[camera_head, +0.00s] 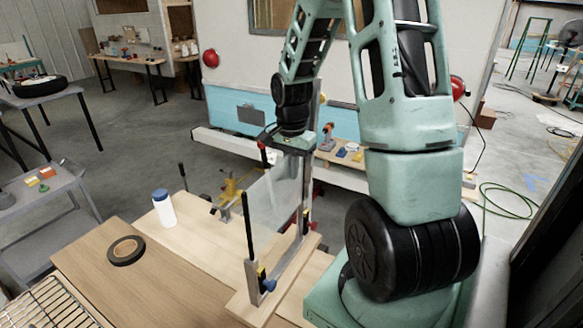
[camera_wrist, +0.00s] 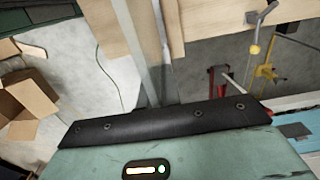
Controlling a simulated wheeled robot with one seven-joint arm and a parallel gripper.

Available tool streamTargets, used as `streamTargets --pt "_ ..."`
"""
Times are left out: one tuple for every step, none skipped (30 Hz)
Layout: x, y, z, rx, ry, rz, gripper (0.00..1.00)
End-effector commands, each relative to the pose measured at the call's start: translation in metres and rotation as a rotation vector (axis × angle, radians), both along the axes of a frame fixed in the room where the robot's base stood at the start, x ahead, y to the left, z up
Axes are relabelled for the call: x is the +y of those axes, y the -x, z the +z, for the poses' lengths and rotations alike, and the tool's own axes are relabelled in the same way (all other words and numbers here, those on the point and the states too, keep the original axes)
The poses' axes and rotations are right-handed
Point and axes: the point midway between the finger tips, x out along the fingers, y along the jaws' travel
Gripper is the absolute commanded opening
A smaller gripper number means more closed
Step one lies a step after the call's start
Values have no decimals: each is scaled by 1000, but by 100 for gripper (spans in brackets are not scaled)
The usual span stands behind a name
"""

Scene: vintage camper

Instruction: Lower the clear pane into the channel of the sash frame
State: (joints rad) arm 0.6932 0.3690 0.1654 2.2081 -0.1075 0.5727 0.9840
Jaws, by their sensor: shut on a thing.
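My gripper (camera_head: 287,146) is shut on the top of the clear pane (camera_head: 272,200), which hangs upright below it in the head view. The sash frame (camera_head: 283,262) stands on a wooden board, with a dark upright at its near left and a taller grey upright at its right. The pane is between these uprights, its lower part above the bottom channel. I cannot tell whether its side edges sit in the uprights. In the wrist view the dark gripper bar (camera_wrist: 165,125) hides the grip, and the pane (camera_wrist: 158,45) shows only as a faint, nearly edge-on strip.
A yellow clamp (camera_head: 231,190) is at the bench's far edge. Bare bench top lies between the tape and the frame.

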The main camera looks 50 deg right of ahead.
Motion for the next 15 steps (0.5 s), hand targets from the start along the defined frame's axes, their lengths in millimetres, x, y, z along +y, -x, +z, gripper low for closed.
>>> streamTargets --pt "0 0 -2 0 0 0 0" --pt "0 0 -2 0 0 0 0" --pt "0 0 -3 0 0 0 0" --pt "0 0 -3 0 0 0 0" --pt "0 0 -4 0 0 0 0" --pt "0 0 -5 0 0 1 0" --pt "0 0 -5 0 0 1 0" --pt "0 0 -6 0 0 1 0" --pt "0 0 -7 0 0 1 0" --pt "0 0 -7 0 0 1 0" --pt "0 0 -8 0 0 1 0" --pt "0 0 -9 0 0 1 0" --pt "0 0 -9 0 0 1 0" --pt "0 0 -10 0 0 1 0" --pt "0 0 -10 0 0 1 0"
